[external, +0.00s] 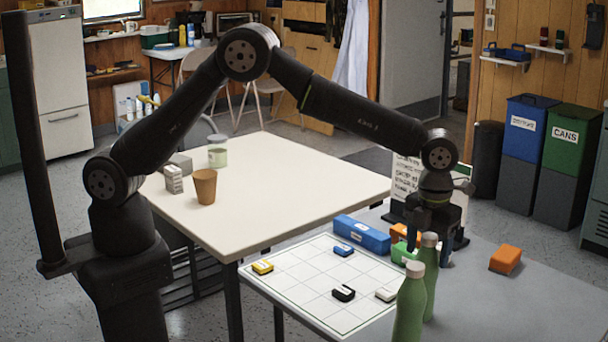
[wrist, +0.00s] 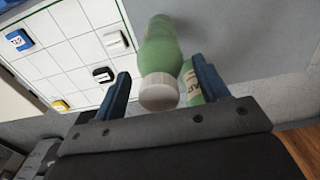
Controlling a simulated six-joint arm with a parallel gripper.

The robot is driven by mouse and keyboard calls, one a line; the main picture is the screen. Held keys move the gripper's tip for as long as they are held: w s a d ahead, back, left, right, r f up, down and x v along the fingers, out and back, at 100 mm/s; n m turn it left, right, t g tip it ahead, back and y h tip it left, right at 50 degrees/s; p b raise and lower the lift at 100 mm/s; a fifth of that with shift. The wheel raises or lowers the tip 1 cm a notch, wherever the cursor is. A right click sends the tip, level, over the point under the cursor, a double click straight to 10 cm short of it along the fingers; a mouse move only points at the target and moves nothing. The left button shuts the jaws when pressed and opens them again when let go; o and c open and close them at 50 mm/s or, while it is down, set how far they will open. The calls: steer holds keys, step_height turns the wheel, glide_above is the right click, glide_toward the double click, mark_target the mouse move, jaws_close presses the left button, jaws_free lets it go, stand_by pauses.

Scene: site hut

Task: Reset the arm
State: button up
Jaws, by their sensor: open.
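My arm arches over the white table in the external view, and my gripper (external: 434,250) hangs low at the right, fingers pointing down. Its blue fingers are apart in the wrist view (wrist: 165,90), and it holds nothing that I can see. Two green bottles (external: 409,308) stand in front of it in the external view and partly hide it. In the wrist view, one green bottle (wrist: 160,50) with a pale cap appears between the fingers; I cannot tell its depth. A green labelled item (wrist: 190,84) shows beside the right finger.
A white grid board (external: 310,285) holds several small coloured pieces. A blue case (external: 361,235) lies behind it, and an orange block (external: 505,259) lies to the right. A brown cup (external: 205,187) stands on the white table (external: 290,180). Grey tabletop right of my gripper is mostly clear.

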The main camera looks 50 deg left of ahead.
steer(key=r, duration=1)
steer(key=shift+w+a+r, duration=0.2)
steer(key=shift+w+r, duration=0.15)
steer(key=w+a+n, duration=0.2)
steer(key=w+a, duration=0.4)
steer(key=a, duration=0.4)
steer(key=w+a+n, duration=0.3)
steer(key=w+a, duration=0.4)
steer(key=a, duration=0.4)
steer(key=w+a+n, duration=0.2)
steer(key=w+a, duration=0.4)
steer(key=a, duration=0.4)
steer(key=s+a+n, duration=0.3)
steer(key=a+n, duration=0.5)
steer(key=a, duration=3.3)
steer(key=shift+s+a+r, duration=0.15)
steer(key=shift+a+r, duration=0.1)
steer(key=shift+a, duration=0.15)
